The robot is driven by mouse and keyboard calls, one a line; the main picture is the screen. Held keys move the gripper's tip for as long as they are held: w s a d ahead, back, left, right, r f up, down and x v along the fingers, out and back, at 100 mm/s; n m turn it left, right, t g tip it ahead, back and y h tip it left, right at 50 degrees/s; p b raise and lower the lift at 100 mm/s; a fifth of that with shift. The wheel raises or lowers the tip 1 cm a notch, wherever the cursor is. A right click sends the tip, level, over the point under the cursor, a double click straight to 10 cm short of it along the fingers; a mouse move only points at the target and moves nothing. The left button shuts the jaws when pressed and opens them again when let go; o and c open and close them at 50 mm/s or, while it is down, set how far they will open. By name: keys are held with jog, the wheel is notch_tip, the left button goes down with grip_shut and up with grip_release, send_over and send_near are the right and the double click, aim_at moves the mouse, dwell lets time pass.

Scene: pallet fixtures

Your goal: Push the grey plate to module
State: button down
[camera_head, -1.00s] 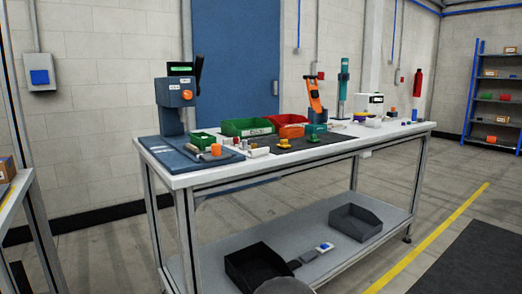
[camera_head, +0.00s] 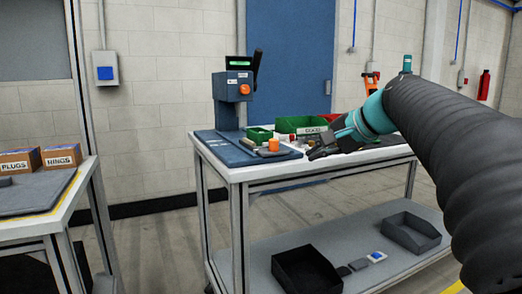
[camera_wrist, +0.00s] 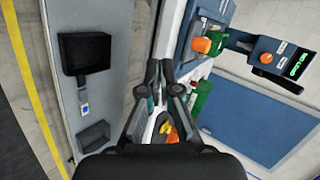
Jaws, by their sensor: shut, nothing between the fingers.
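On the lower shelf, two small flat grey pieces lie in a row beside a dark bin; the one farther from the bin is a grey plate (camera_head: 358,264). I cannot tell for sure which piece is the task's plate. A small white module with a blue top (camera_head: 377,256) lies just right of them. In the wrist view the module (camera_wrist: 85,108) lies on the shelf, left of my gripper. My gripper (camera_wrist: 160,70) is shut and empty. In the head view my gripper (camera_head: 318,153) is at tabletop height, well above the shelf pieces and apart from them.
The dark bin (camera_head: 306,270) and a second grey bin (camera_head: 411,231) stand on the lower shelf. The tabletop above holds a press (camera_head: 232,95), a green bin (camera_head: 300,125) and several small parts. Table legs bound the shelf. Another bench (camera_head: 60,205) with boxes stands left.

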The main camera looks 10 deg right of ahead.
jog(key=w+d+r+m, duration=0.1)
jog(key=w+d+r, duration=0.1)
jog(key=w+r, duration=0.1)
send_near(276, 150)
notch_tip(276, 150, down, 4)
jog(key=shift+t+y, duration=0.3)
jog(key=shift+y, duration=0.1)
jog(key=w, duration=0.1)
jog(key=w+a, duration=0.2)
jog(key=shift+w, duration=0.4)
jog(key=shift+w+a+p, duration=0.25)
jog(key=shift+w+p, duration=0.05)
jog(key=shift+w, duration=0.2)
jog(key=shift+a, duration=0.1)
